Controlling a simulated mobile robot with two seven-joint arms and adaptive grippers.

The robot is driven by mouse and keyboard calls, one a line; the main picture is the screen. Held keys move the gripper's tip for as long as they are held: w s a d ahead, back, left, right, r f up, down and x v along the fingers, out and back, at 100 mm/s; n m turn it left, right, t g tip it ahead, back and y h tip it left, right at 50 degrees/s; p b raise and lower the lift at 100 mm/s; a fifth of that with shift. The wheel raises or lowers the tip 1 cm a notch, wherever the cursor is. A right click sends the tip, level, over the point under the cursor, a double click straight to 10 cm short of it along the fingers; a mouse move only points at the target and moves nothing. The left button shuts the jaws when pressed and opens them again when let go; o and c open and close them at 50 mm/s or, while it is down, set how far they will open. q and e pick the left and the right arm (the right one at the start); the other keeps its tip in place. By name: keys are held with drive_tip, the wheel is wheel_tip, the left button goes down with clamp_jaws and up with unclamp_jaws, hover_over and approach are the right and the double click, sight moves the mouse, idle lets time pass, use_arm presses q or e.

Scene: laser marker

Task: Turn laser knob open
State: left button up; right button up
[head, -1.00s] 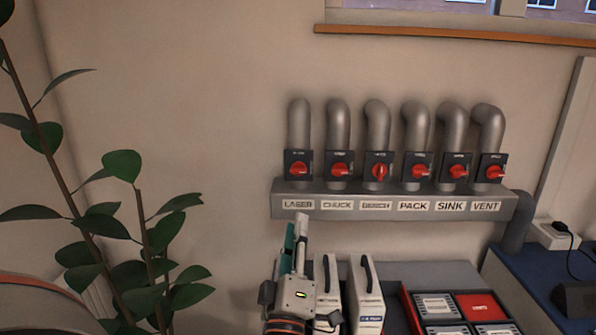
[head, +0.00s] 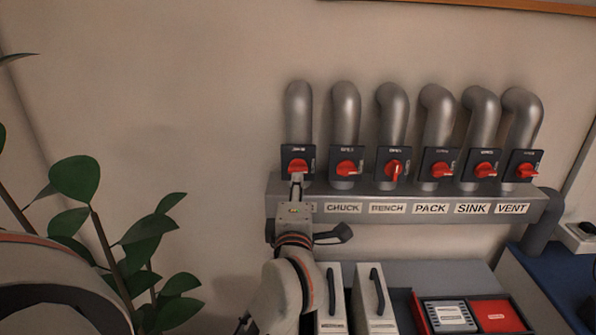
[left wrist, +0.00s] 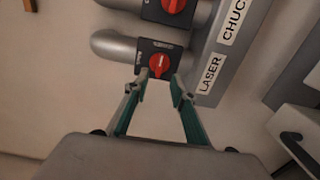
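The laser knob (head: 297,168) is red on a black plate, leftmost in the row of knobs on the wall pipes. In the left wrist view the laser knob (left wrist: 159,64) sits just beyond and between my fingertips, with the LASER label (left wrist: 210,73) beside it. My left gripper (left wrist: 161,84) is open, its two green fingers apart around the line to the knob; contact cannot be told. In the head view my left gripper (head: 297,178) is just below the laser knob and covers most of its label. My right gripper is not in view.
The chuck knob (head: 348,168) is close to the right, with several more red knobs beyond it. A grey label rail (head: 400,208) runs below them. White binders (head: 373,296) and a red tray (head: 500,316) are lower. A plant (head: 75,190) is at left.

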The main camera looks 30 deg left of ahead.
sight(298, 169)
use_arm(q)
drive_tip(key=x, duration=0.6)
drive_tip(key=shift+w+a+p, duration=0.25)
drive_tip(key=shift+a+p, duration=0.05)
clamp_jaws()
